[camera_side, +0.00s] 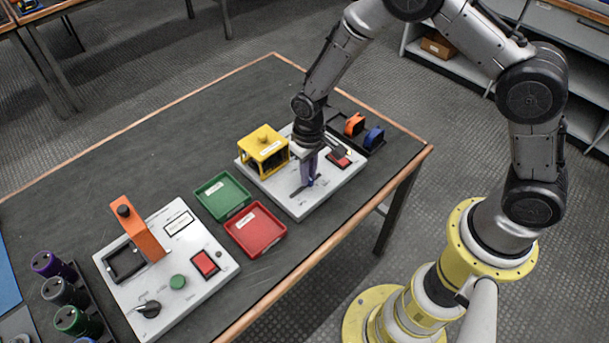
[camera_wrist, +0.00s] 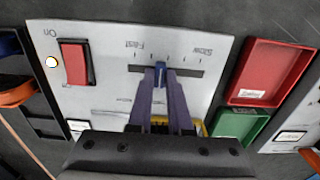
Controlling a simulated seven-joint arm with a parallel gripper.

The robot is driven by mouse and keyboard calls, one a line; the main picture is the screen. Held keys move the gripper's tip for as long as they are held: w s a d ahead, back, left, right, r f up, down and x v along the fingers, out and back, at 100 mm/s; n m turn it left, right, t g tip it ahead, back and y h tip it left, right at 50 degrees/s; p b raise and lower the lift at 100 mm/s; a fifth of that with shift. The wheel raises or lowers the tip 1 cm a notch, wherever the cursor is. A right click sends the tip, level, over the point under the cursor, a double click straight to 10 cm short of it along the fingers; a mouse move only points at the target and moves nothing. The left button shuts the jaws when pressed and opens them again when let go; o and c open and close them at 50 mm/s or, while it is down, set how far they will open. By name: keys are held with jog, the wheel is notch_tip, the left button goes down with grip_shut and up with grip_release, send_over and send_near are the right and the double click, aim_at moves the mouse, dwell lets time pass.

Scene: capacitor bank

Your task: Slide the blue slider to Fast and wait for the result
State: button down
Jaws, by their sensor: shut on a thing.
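The blue slider (camera_wrist: 160,70) sits in a dark slot (camera_wrist: 190,71) on the white panel (camera_wrist: 112,72), in the wrist view. It stands near the middle of the slot, a little toward the Fast label, with Slow at the other end. My gripper (camera_wrist: 161,76) is shut on the slider, with one purple finger on each side of it. In the side view my gripper (camera_side: 310,180) reaches down to the slot on the right-hand panel (camera_side: 297,205). The fingers mostly hide the slider there.
A yellow fixture (camera_side: 264,148) stands close behind my gripper. Green (camera_side: 222,196) and red trays (camera_side: 255,229) lie beside the panel. Another panel (camera_side: 190,300) with an orange lever is farther left.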

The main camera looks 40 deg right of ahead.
jog(key=shift+w+d, duration=0.1)
jog(key=shift+d, duration=1.7)
jog(key=c, duration=1)
grip_release()
jog(key=shift+c, duration=0.2)
jog(key=shift+r, duration=0.1)
notch_tip(320, 180, up, 7)
